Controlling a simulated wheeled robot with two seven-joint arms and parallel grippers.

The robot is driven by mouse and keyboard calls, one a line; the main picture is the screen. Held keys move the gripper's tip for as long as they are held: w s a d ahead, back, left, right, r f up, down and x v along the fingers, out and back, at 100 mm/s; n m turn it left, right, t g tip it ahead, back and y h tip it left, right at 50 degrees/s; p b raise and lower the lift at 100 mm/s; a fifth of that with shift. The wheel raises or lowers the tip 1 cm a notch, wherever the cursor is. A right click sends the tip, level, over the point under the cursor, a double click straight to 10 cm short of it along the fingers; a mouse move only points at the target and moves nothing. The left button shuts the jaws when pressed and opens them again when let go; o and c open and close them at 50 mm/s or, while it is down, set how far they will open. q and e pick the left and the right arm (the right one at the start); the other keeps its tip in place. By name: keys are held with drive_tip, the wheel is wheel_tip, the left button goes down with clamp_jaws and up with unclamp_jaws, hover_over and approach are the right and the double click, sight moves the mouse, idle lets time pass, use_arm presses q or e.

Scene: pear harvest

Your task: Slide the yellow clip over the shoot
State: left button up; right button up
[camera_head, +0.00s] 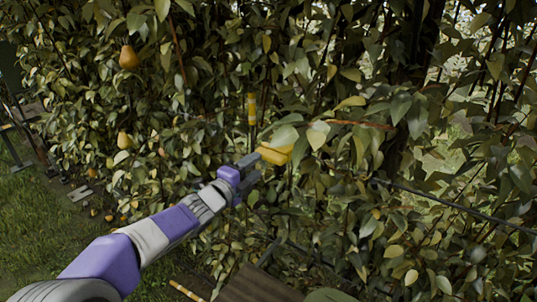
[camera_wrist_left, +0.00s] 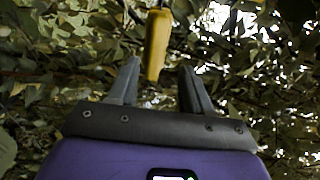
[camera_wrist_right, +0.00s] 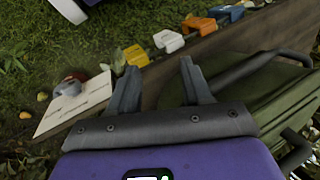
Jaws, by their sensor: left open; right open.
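The yellow clip (camera_head: 275,154) hangs among the leaves just beyond the tips of my left gripper (camera_head: 250,161), partly covered by pale leaves. In the left wrist view the yellow clip (camera_wrist_left: 156,48) is upright, ahead of the gap between the fingers of my left gripper (camera_wrist_left: 157,75). Those fingers are apart and do not hold it. A reddish-brown shoot (camera_head: 358,124) runs sideways to the right of the clip; I cannot tell whether the clip touches it. My right gripper (camera_wrist_right: 157,75) is open and empty in the right wrist view, and out of the head view.
Dense foliage fills the head view, with pears (camera_head: 129,57) at the left and a yellow upright marker (camera_head: 252,108) behind. The right wrist view shows a wooden board (camera_wrist_right: 235,38), a white clip (camera_wrist_right: 168,40), several coloured clips, a card (camera_wrist_right: 75,108) and a green container (camera_wrist_right: 255,95).

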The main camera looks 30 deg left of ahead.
sight(267, 159)
use_arm(q)
drive_tip(key=w, duration=0.5)
drive_tip(key=shift+w+d+f+p, duration=0.25)
drive_tip(key=shift+f+p, duration=0.05)
drive_tip(key=shift+f, duration=0.05)
drive_tip(key=shift+w, duration=0.35)
drive_tip(key=shift+s+r, duration=0.1)
drive_tip(key=shift+r, duration=0.1)
drive_tip(key=shift+w+f, duration=0.1)
drive_tip(key=shift+w, duration=0.1)
clamp_jaws()
